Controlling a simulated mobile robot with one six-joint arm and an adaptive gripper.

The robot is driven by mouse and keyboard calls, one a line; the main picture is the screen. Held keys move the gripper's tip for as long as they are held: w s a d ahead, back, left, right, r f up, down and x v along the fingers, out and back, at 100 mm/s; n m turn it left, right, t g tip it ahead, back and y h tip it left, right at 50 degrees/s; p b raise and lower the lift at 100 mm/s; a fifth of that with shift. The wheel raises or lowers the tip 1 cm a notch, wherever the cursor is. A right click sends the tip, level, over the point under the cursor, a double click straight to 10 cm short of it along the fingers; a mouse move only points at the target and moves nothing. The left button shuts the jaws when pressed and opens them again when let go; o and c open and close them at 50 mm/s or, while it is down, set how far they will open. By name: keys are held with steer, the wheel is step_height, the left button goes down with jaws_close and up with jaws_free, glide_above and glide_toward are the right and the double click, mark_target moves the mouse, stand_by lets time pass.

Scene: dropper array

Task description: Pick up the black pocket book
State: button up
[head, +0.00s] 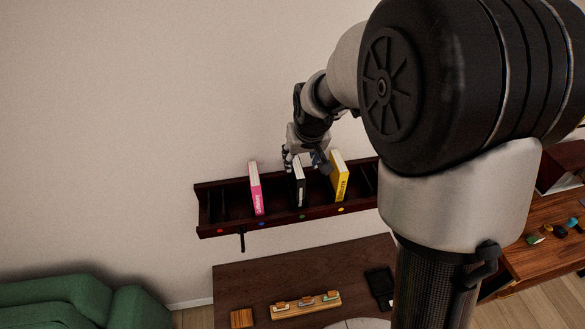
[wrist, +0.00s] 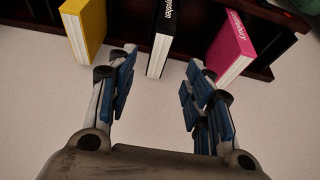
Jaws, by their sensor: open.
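The black pocket book (head: 299,186) stands upright on the dark wall shelf (head: 270,221), between a pink book and a yellow book. In the wrist view the black book (wrist: 164,36) stands ahead of my gripper, between its two fingers from side to side. My gripper (head: 304,158) is at the top of the black book in the head view. In the wrist view my gripper (wrist: 156,85) is open and nothing is held between its fingers. The fingertips hide part of the book's upper end in the head view.
A pink book (head: 256,188) and a yellow book (head: 340,176) stand on either side, with gaps between. Below the shelf is a brown table (head: 240,283) with a wooden rack (head: 305,305). A green sofa (head: 60,302) is at lower left.

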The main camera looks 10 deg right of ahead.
mark_target(298, 170)
steer(key=x, duration=0.8)
steer(key=shift+w, duration=0.1)
steer(key=x, duration=0.6)
steer(key=shift+w+r, duration=0.2)
steer(key=shift+w, duration=0.15)
steer(key=shift+s, duration=0.1)
steer(key=shift+f+b, duration=0.25)
steer(key=shift+b, duration=0.2)
steer(key=shift+c, duration=0.2)
jaws_close()
